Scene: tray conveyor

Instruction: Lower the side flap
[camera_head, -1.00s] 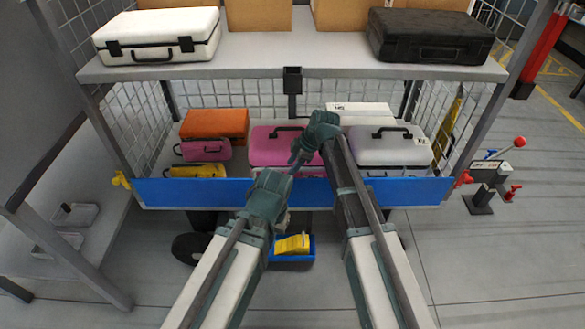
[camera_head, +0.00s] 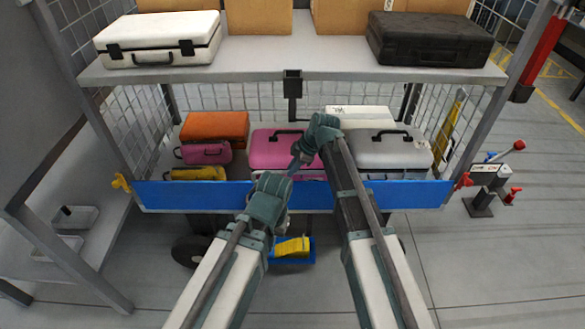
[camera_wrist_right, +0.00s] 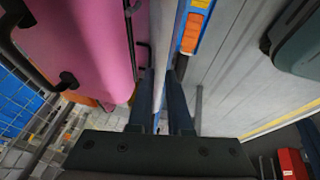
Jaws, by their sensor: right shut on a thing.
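The side flap is the long blue panel (camera_head: 400,194) across the front of the cart's lower deck. It stands raised in front of the cases. My right gripper (camera_head: 300,163) is at the flap's upper edge near the middle.
Behind the flap are an orange case (camera_head: 215,126), a large pink case (camera_head: 272,148) and a silver case (camera_head: 388,150). A yellow latch (camera_head: 122,183) and a red latch (camera_head: 462,181) sit at the flap's ends.

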